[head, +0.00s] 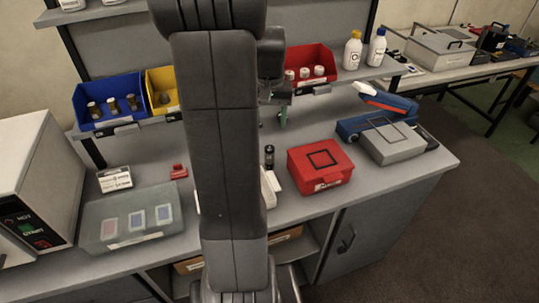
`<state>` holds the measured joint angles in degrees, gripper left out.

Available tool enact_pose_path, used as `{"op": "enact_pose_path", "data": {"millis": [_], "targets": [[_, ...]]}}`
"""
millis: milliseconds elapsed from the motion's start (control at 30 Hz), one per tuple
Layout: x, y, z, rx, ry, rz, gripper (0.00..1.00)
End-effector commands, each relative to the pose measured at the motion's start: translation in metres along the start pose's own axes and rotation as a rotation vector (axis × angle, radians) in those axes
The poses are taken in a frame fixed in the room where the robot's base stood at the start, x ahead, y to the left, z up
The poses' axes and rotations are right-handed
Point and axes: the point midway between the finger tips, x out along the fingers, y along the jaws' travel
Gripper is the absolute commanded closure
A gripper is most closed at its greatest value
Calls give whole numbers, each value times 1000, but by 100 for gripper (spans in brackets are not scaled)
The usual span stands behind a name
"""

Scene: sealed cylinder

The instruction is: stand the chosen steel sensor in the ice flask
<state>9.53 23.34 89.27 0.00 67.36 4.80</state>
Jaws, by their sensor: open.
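My gripper (279,108) hangs above the middle of the bench, just right of my arm, and is partly hidden by it. It is open; I see nothing held in it. A small dark upright cylinder (269,157) stands on the bench below it; I cannot tell whether it is a sensor or a flask. I cannot make out a steel sensor or an ice flask for certain. My arm hides the middle of the bench.
A red case (320,168) lies right of the dark cylinder. A grey case (392,143) and a blue case (352,128) are farther right. A translucent box (108,212) and a white machine (38,165) stand left. A yellow bin (162,92) and a red bin (309,58) sit on the shelf.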

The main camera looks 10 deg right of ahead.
Motion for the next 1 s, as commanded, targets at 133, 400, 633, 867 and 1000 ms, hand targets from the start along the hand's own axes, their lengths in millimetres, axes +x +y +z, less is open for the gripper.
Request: {"op": "enact_pose_path", "data": {"millis": [133,400,633,867,1000], "targets": [[-7,1,-2,139,4,-1,46],[7,2,0,204,-6,1,46],[51,1,0,201,-5,1,46],[69,1,0,201,-2,0,46],[86,0,3,200,-5,1,46]]}}
